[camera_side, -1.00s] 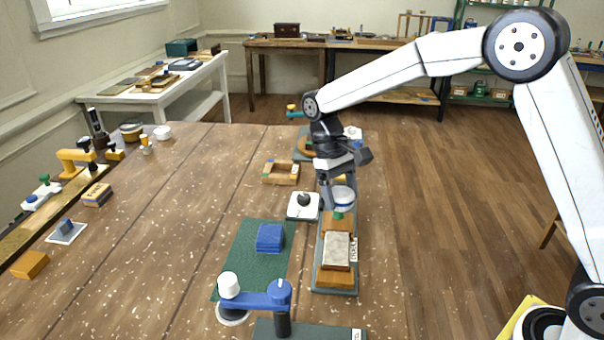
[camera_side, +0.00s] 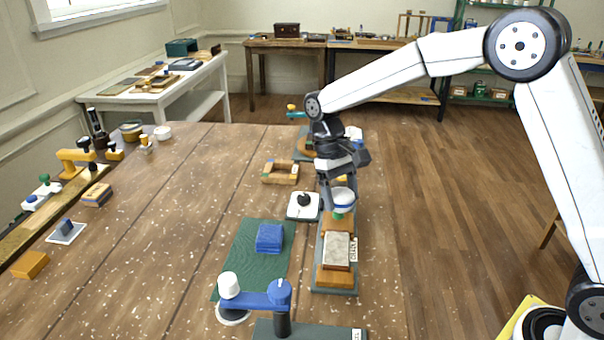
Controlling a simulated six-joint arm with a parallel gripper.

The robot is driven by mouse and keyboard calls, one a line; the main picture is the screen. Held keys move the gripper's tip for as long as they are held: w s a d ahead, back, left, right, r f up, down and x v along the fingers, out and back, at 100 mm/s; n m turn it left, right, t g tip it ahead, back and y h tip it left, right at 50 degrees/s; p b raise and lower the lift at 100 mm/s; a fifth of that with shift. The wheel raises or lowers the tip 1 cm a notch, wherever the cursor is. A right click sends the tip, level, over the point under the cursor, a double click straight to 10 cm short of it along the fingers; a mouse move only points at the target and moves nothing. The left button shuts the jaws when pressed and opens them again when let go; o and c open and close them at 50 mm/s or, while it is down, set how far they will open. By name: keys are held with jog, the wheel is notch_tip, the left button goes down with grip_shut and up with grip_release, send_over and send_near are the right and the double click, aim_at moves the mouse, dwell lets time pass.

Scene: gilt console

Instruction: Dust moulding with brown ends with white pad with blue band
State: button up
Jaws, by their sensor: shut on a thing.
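The white pad with the blue band (camera_side: 344,197) hangs under my gripper (camera_side: 338,186), which is shut on it. The moulding with brown ends (camera_side: 337,251) lies on a grey board near the table's right edge. Its middle is pale and speckled, and its far and near ends are orange-brown. The pad is over or just beyond the far brown end. A small green part shows right below the pad. I cannot tell whether the pad touches the moulding. My fingertips are partly hidden by the wrist.
A white plate with a black knob (camera_side: 303,205) stands left of my gripper. A blue block (camera_side: 269,238) sits on a green mat (camera_side: 232,268). A blue clamp-like fixture (camera_side: 262,299) stands in front. A wooden frame (camera_side: 280,172) lies farther back.

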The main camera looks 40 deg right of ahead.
jog(key=m+y, duration=0.1)
jog(key=m, duration=0.3)
jog(key=shift+t, duration=0.3)
jog(key=m+y, duration=0.1)
jog(key=m, duration=0.3)
jog(key=shift+t+y, duration=0.3)
jog(key=shift+y, duration=0.1)
